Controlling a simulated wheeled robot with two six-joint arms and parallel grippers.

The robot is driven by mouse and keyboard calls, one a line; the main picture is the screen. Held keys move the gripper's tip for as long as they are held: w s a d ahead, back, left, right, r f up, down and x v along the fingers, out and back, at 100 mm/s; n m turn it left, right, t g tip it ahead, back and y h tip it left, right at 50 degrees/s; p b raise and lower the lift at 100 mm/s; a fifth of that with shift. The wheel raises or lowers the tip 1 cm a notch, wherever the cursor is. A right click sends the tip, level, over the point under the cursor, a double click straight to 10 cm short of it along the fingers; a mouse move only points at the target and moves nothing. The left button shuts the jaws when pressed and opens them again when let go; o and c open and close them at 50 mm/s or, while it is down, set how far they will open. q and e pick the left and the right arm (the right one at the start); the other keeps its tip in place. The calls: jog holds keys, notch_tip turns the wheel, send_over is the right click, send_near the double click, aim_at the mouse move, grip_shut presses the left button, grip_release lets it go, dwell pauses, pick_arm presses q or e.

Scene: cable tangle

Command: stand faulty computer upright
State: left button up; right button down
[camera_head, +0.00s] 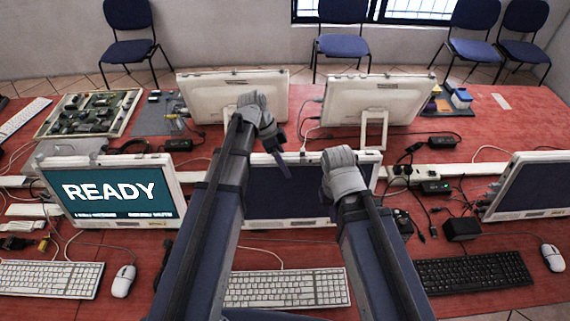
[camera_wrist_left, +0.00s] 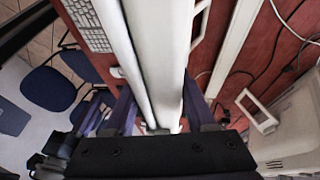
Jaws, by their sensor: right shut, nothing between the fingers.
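The middle computer (camera_head: 300,193) has a white frame and a dark screen. It stands on the red table between my two arms and looks roughly upright, its top and left side partly covered. My left gripper (camera_head: 279,157) is at its top edge. In the left wrist view the left fingers (camera_wrist_left: 160,115) lie on either side of the computer's white casing (camera_wrist_left: 155,50); whether they press on it is unclear. My right gripper (camera_head: 338,160) is over the computer's upper right part, shut and empty, its fingertips hidden behind the wrist.
A computer showing READY (camera_head: 115,190) stands left, and another dark-screened one (camera_head: 535,188) right. Two monitors (camera_head: 235,92) (camera_head: 378,97) face away behind. A white keyboard (camera_head: 285,289) lies in front. Cables and power adapters (camera_head: 437,187) clutter the table.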

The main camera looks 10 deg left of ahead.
pick_arm(q)
grip_shut()
jog(key=shift+s, duration=0.1)
dwell(0.9)
